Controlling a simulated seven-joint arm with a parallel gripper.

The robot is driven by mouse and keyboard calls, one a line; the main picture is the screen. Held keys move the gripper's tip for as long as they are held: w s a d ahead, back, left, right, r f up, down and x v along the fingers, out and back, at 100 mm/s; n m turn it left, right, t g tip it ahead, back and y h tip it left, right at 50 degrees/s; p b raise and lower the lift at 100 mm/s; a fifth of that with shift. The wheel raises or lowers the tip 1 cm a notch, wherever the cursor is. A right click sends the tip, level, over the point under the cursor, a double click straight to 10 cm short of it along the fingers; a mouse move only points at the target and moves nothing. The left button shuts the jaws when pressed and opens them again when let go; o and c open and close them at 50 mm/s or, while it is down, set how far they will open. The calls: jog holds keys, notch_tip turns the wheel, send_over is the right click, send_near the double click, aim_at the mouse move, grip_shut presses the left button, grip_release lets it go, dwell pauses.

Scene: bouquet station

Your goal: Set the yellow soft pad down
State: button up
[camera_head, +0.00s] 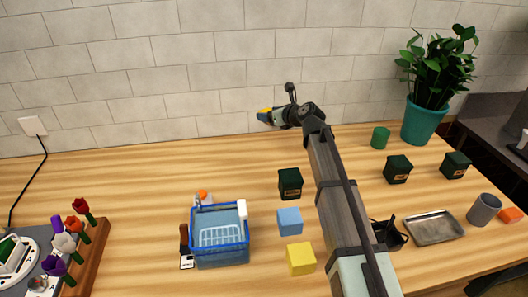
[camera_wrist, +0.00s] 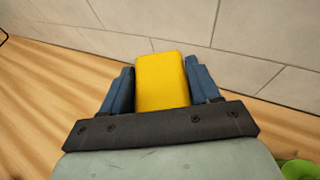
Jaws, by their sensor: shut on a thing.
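The yellow soft pad (camera_wrist: 162,82) is a plain yellow block between the two blue fingers of my gripper (camera_wrist: 160,92) in the wrist view. My gripper is shut on it. In the head view, my gripper (camera_head: 263,116) is stretched out to the back of the table, close to the tiled wall and raised above the wood. Only a small yellow patch of the pad (camera_head: 265,110) shows there. A separate yellow cube (camera_head: 301,258) sits on the table at the front, near a blue cube (camera_head: 290,221).
A blue basket (camera_head: 221,262) stands left of centre. A dark green box (camera_head: 290,183) is near my arm. A metal tray (camera_head: 435,227), a grey cup (camera_head: 484,209) and a potted plant (camera_head: 424,120) are at right. A wooden flower rack (camera_head: 90,257) is at left. The back left table is clear.

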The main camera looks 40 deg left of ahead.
aim_at(264, 151)
jog(key=shift+d, duration=0.45)
jog(key=shift+s+a+f+n+g+y, duration=0.1)
jog(key=shift+s+f+n+g, duration=0.55)
jog(key=shift+f, duration=1.05)
jog(key=shift+s+a+f+n+g+y, duration=0.1)
jog(key=shift+s+f+n+g, duration=0.55)
jog(key=shift+f, duration=1.1)
jog(key=shift+s+a+f+n+g+y, duration=0.1)
jog(key=shift+s+f+n+g, duration=0.5)
jog(key=shift+f, duration=1.1)
jog(key=shift+s, duration=0.25)
jog(key=o, duration=1.1)
jog(key=shift+f, duration=0.1)
jog(key=shift+c, duration=0.2)
